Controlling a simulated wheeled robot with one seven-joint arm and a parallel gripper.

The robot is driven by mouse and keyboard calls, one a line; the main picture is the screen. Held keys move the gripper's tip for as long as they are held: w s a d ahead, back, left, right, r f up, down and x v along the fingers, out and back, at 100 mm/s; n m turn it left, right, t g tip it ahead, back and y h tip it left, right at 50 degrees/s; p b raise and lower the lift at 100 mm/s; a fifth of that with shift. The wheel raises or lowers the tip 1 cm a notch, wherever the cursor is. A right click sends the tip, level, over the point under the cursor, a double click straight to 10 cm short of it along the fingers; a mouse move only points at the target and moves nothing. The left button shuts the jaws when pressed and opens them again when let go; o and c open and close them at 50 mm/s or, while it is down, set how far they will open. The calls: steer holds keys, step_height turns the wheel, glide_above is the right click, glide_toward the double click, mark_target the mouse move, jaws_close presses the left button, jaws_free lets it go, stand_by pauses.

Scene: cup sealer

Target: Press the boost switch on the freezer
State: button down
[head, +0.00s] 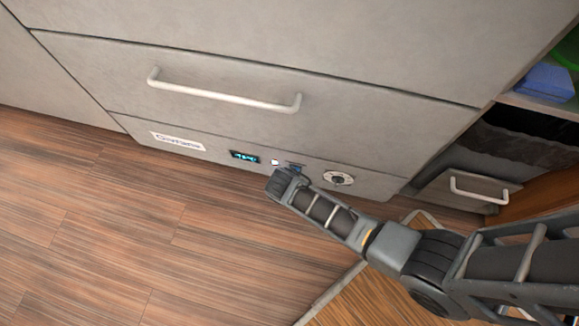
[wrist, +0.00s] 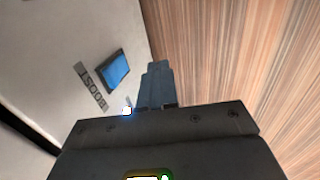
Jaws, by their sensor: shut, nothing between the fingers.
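The freezer (head: 235,70) is a grey cabinet with a long drawer handle, and a control strip runs along its bottom. The boost switch (wrist: 118,68) is a blue rectangle beside a dark label reading "BOOST" in the wrist view. In the head view the blue switch (head: 296,168) shows just above my gripper, partly hidden. My gripper (head: 279,181) is shut and empty at the control strip. In the wrist view its fingertips (wrist: 158,68) are together, just right of the switch. I cannot tell whether they touch the panel.
A small lit display (head: 245,157), a white light (head: 275,162) and a round dial (head: 338,178) sit on the same strip. An open shelf with a blue item (head: 545,82) is at the right. The wooden floor (head: 120,230) in front is clear at the left.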

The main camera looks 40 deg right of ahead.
steer(key=s+a+p+v, duration=0.1)
steer(key=p+v, duration=0.2)
steer(key=v, duration=0.5)
steer(key=shift+a+p, duration=0.3)
steer(key=shift+p, duration=0.1)
steer(key=shift+s, duration=0.1)
